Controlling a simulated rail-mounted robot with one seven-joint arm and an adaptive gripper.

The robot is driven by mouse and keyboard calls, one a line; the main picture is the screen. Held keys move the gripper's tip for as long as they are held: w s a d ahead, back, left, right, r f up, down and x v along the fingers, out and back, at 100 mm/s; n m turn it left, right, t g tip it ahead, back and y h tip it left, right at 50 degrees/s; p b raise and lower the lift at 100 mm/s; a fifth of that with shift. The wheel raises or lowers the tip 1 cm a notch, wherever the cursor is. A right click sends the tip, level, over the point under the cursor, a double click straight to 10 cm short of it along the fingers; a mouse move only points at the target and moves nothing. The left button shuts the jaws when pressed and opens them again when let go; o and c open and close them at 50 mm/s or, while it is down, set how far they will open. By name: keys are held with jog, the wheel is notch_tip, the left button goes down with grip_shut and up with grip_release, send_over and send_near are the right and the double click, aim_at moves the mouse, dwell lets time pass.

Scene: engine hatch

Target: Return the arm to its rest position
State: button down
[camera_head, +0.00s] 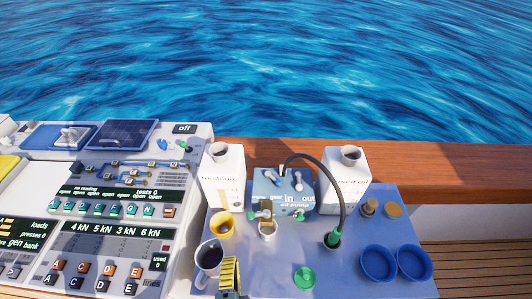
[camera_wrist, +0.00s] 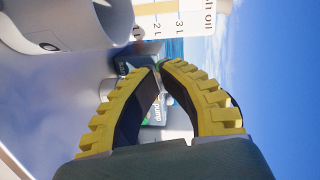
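My gripper (camera_head: 230,275) shows at the bottom edge of the head view, its yellow ribbed finger upright just right of a white jug (camera_head: 208,258). In the wrist view my gripper (camera_wrist: 160,66) has its two yellow ribbed fingers bowed together, tips meeting, with nothing seen between them. A large white rounded vessel (camera_wrist: 65,22) fills the upper left of that view, close to the fingers. The blue pump (camera_wrist: 122,64) shows partly behind the fingers. The rest of my arm is out of view.
The blue mat (camera_head: 262,280) holds the oil pump (camera_head: 270,178), two white oil cartons (camera_head: 222,180) (camera_head: 345,190), a yellow cup (camera_head: 221,228), a black hose (camera_head: 342,190), a green disc (camera_head: 305,278) and two blue bowls (camera_head: 378,264) (camera_head: 414,264). A control panel (camera_head: 100,265) stands at left.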

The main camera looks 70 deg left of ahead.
jog(key=w+d+r+n+t, duration=0.15)
jog(key=w+r+t, duration=0.25)
jog(key=w+r, duration=0.9)
jog(key=w+d+r+n+t+h, duration=0.2)
jog(key=w+d+r+t, duration=0.2)
jog(key=w+d+r, duration=0.4)
jog(key=w+d+r+n+t+h, duration=0.1)
jog(key=w+d+r+t+h, duration=0.15)
jog(key=w+d+r, duration=0.6)
jog(key=s+d+r+m+t+h, duration=0.2)
jog(key=s+d+r+t+h, duration=0.1)
jog(key=d+r+h, duration=0.4)
jog(key=s+d+r+m+t+h, duration=0.1)
jog(key=s+d+r+t+h, duration=0.35)
jog(key=d+r, duration=0.45)
notch_tip(320, 180, up, 26)
jog(key=a+p, duration=0.1)
jog(key=p, duration=2.5)
jog(key=shift+w+a+g, duration=0.3)
jog(key=shift+w, duration=0.15)
